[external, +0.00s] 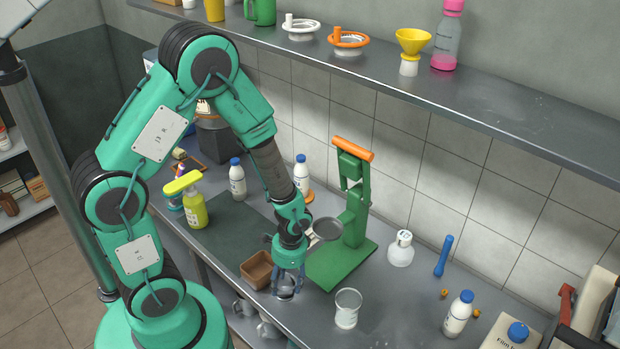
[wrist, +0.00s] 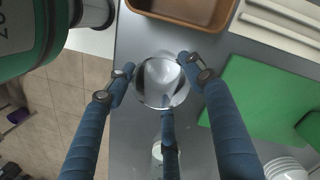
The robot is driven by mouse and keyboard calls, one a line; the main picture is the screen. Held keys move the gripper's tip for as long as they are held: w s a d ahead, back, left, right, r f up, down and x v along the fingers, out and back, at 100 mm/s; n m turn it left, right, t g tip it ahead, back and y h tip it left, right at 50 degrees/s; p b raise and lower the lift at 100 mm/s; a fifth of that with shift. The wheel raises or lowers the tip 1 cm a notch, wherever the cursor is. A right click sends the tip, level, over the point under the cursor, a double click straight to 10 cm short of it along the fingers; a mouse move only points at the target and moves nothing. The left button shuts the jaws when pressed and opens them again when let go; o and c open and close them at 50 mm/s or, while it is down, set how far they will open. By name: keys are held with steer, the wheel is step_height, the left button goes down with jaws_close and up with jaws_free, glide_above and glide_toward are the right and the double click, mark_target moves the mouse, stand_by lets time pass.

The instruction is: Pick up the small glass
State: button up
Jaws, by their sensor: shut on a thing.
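The small glass (wrist: 160,84) is clear and round-rimmed, seen from above in the wrist view between the fingers of my gripper (wrist: 157,86). The blue fingers are closed around it from both sides, with a third finger below it in the picture. In the external view my gripper (external: 287,283) points down at the counter's front edge, and the glass (external: 286,294) shows partly between the fingertips. I cannot tell whether its base touches the counter. A larger clear beaker (external: 347,308) stands upright to the right.
A brown tray (external: 257,270) sits close to the left of my gripper. The green press (external: 350,220) stands behind it on its green base. A white round flask (external: 401,250), a blue tool (external: 443,256) and a bottle (external: 457,314) stand farther right. A loaded shelf (external: 470,90) runs above.

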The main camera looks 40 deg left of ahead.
mark_target(283, 276)
steer(key=shift+r, duration=0.5)
steer(key=r, duration=0.1)
steer(key=r+p, duration=0.1)
steer(key=shift+s+r, duration=0.35)
steer(key=s, duration=0.5)
steer(key=s+a+p, duration=0.1)
steer(key=s, duration=0.4)
steer(key=s+a+r, duration=0.1)
steer(key=s, duration=0.4)
steer(key=shift+s+r+p, duration=0.1)
steer(key=shift+p, duration=0.25)
